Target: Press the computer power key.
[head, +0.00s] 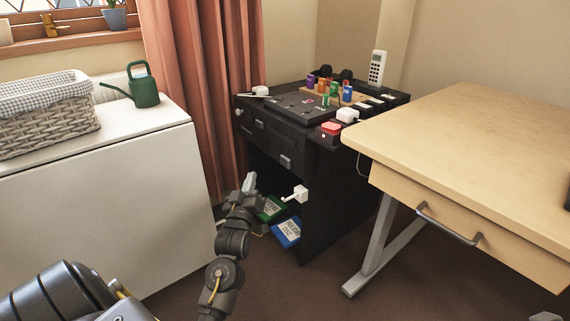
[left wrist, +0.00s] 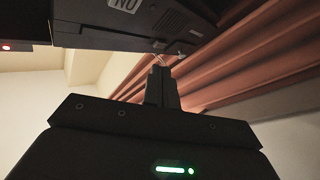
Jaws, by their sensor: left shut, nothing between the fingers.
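A black bureau (head: 318,200) stands in the middle of the head view, with drawer fronts and an open space below. My left gripper (head: 249,183) is shut and empty, low in front of its left side. In the left wrist view its closed fingers (left wrist: 161,84) point up toward the edge of a dark body (left wrist: 105,38) with a white label and a vent grille. A small pale knob (left wrist: 182,55) shows beside the fingertips; I cannot tell whether they touch. I cannot make out which part is the computer power key. My right gripper is not recognisable.
Green (head: 271,208) and blue (head: 287,233) boxes lie low by the bureau, with a white piece (head: 299,193) above them. A white cabinet (head: 100,180) stands left and a wooden desk (head: 470,140) right. A red curtain (head: 205,80) hangs behind. Several small objects crowd the bureau top.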

